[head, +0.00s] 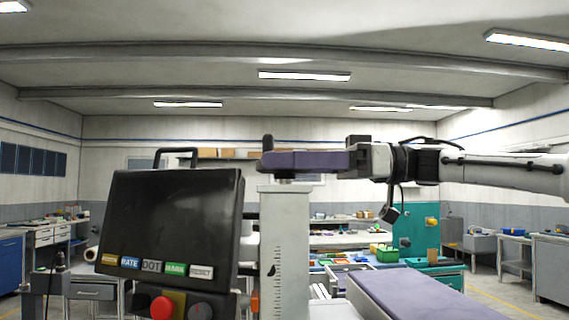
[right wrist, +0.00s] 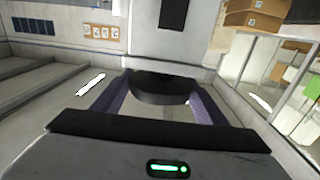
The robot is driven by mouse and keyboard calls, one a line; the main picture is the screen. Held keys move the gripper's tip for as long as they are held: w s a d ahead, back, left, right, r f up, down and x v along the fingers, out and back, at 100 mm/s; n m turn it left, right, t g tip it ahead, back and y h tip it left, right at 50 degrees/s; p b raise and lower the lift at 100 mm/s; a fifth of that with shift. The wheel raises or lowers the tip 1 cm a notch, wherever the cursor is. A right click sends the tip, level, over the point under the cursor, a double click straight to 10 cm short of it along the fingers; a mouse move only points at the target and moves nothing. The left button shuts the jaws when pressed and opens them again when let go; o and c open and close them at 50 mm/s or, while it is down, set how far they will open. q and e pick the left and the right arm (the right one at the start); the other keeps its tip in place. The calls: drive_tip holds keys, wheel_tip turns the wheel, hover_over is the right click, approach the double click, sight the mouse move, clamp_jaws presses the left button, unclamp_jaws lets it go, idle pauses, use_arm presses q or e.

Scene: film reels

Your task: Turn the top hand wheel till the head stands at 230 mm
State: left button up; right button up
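A grey machine column (head: 284,235) with a dark ruler scale stands at the middle of the head view. The scale reading is too small to make out. My right gripper (head: 290,161) reaches in level from the right at the column's top. In the right wrist view its two purple fingers (right wrist: 160,100) are well apart, flanking the black round top hand wheel (right wrist: 160,86). I cannot tell whether they press on its rim. In the head view the near finger hides most of the wheel. A dark upright knob (head: 267,143) shows by the fingertips. My left gripper is out of view.
A black display panel (head: 172,222) with labelled buttons and a red knob (head: 162,307) stands left of the column. Its screen looks blank. A purple-topped surface (head: 415,294) lies at lower right. Workbenches stand farther back.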

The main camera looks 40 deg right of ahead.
drive_tip(key=shift+t, duration=0.3)
drive_tip(key=shift+m+h, duration=0.3)
drive_tip(key=shift+m, duration=0.1)
drive_tip(key=m+t+h, duration=0.2)
drive_tip(key=t+h, duration=0.1)
drive_tip(key=shift+s+a+m+t, duration=0.1)
drive_tip(key=shift+m+t, duration=0.2)
drive_tip(key=shift+m, duration=0.1)
drive_tip(key=m+t+h, duration=0.2)
drive_tip(key=m+h, duration=0.1)
drive_tip(key=h, duration=0.1)
drive_tip(key=shift+t+h, duration=0.3)
drive_tip(key=m+h, duration=0.1)
drive_tip(key=m+t+h, duration=0.1)
drive_tip(key=h, duration=0.1)
drive_tip(key=shift+r, duration=0.25)
drive_tip(key=shift+f+m+h, duration=0.2)
drive_tip(key=shift+m+h, duration=0.6)
drive_tip(key=shift+h, duration=0.2)
drive_tip(key=shift+m+h+b, duration=0.55)
drive_tip(key=shift+m+h, duration=0.05)
drive_tip(key=shift+h, duration=0.3)
drive_tip(key=m+h+b, duration=0.1)
drive_tip(key=h, duration=0.1)
drive_tip(key=shift+m+h, duration=0.7)
drive_tip(key=shift+h, duration=0.2)
